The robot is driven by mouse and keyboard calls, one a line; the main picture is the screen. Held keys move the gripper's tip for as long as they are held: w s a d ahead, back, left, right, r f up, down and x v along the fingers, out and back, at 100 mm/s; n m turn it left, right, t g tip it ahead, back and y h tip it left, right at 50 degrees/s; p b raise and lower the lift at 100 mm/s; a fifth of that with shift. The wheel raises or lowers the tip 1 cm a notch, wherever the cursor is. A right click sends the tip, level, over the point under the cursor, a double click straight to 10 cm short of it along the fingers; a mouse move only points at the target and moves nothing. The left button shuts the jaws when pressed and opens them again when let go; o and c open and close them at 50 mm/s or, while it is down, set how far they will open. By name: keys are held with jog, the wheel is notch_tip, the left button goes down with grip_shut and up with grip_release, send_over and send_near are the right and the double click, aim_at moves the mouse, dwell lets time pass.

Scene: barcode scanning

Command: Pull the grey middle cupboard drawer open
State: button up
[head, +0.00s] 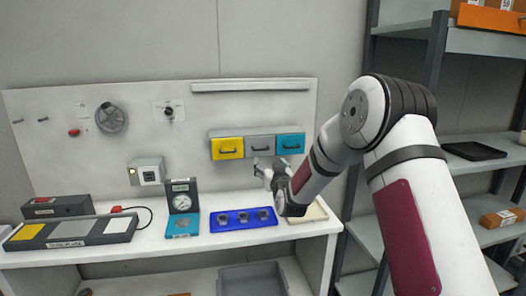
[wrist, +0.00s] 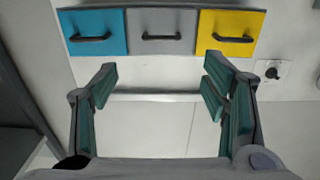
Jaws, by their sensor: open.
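The cupboard on the back panel has three drawers side by side. In the head view the grey middle drawer (head: 259,147) sits between the yellow drawer (head: 228,148) and the teal drawer (head: 290,144). All three look shut. In the wrist view the grey drawer (wrist: 161,32) shows its dark bar handle (wrist: 161,38), with teal on the left and yellow on the right. My gripper (wrist: 159,82) is open and empty, its fingers spread below the grey drawer and apart from the handle. In the head view my gripper (head: 262,165) is just below the cupboard.
The white bench (head: 160,246) below holds a blue tray (head: 222,226) with several round parts, a dial gauge (head: 182,196), a grey device with coloured pads (head: 70,232) and a shallow pale tray (head: 307,216). Metal shelving (head: 480,140) stands at the right.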

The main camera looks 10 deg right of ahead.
jog(key=w, duration=1.3)
jog(key=shift+b, duration=0.4)
jog(key=c, duration=1.5)
jog(key=s+p, duration=0.4)
jog(key=s, duration=0.2)
jog(key=shift+s+r, duration=0.1)
jog(key=shift+s, duration=0.15)
jog(key=shift+s+p, duration=0.35)
jog(key=shift+s, duration=0.1)
